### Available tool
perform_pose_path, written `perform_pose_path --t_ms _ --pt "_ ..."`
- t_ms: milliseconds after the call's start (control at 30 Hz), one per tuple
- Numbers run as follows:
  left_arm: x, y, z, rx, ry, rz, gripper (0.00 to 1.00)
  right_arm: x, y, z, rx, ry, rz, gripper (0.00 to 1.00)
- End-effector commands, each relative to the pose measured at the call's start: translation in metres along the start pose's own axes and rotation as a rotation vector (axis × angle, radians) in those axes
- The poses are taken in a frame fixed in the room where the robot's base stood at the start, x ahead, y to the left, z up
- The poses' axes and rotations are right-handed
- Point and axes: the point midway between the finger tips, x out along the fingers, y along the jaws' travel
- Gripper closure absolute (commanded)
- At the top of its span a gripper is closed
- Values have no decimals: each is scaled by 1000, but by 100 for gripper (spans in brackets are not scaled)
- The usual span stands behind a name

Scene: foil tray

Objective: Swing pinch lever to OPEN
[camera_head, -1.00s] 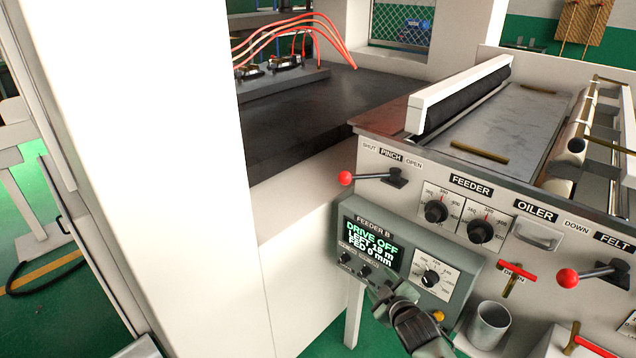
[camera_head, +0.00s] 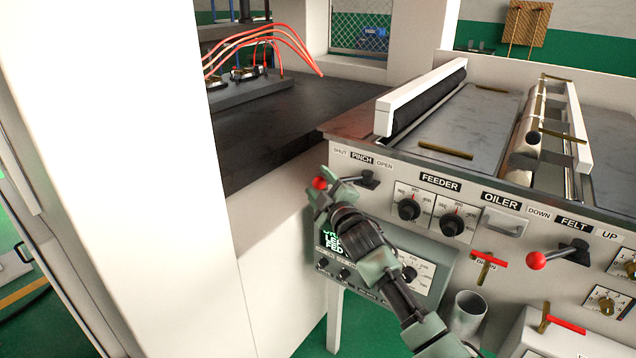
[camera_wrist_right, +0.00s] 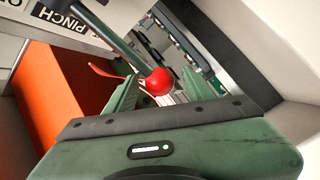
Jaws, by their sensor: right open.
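The pinch lever has a red ball knob (camera_head: 320,184) and a dark pivot (camera_head: 368,178) on the front panel. Its knob points left, toward the SHUT label (camera_head: 340,152), away from the OPEN label (camera_head: 385,165). My right gripper (camera_head: 328,188) is at the knob, with its fingers open on either side of it. In the right wrist view the red knob (camera_wrist_right: 158,81) sits between the two green fingers (camera_wrist_right: 160,92), and the dark lever rod runs up left. I cannot tell whether a finger touches the knob. My left gripper is not in view.
The feeder display box (camera_head: 345,262) stands just below, partly hidden by my right arm. The felt lever (camera_head: 537,261), a red T-handle (camera_head: 488,258) and a metal cup (camera_head: 468,312) are to the right. A white machine column (camera_head: 110,150) stands at left.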

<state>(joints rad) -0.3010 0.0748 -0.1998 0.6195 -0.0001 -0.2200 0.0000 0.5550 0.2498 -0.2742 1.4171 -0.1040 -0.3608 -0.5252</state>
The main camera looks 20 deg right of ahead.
Motion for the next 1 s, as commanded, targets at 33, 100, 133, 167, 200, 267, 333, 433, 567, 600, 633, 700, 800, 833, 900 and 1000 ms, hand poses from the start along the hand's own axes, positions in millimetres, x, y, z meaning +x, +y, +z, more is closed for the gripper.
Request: perform_pose_path --t_ms 33,100,133,167,200,267,333,433,567,600,633,700,800,833,900,1000 --pt "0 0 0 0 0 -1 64 4 0 0 1 -1 -1 46" --pt "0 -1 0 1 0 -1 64 7 0 0 1 -1 -1 46" --pt "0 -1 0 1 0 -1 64 8 0 0 1 -1 -1 46" --pt "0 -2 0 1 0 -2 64 8 0 0 1 0 -1 46" --pt "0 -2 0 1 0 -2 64 9 -1 0 1 0 -1 46" --pt "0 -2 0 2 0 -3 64 9 -1 0 1 0 -1 46" --pt "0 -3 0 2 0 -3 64 9 -1 0 1 0 -1 46" --pt "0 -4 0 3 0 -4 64 9 -1 0 1 0 -1 55" --pt "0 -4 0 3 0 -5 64 9 -1 0 1 0 -1 91" --pt "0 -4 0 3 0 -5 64 9 -1 0 1 0 -1 100" --pt "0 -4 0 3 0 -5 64 9 -1 0 1 0 -1 100" --pt "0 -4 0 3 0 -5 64 9 -1 0 1 -1 -1 100" --pt "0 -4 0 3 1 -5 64 9 -1 0 1 -1 -1 100" --pt "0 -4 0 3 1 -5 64 9 -1 0 1 -1 -2 100" --pt "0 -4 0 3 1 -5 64 9 -1 0 1 -1 -2 100" --pt "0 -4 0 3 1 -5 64 9 -1 1 1 -1 -2 100"
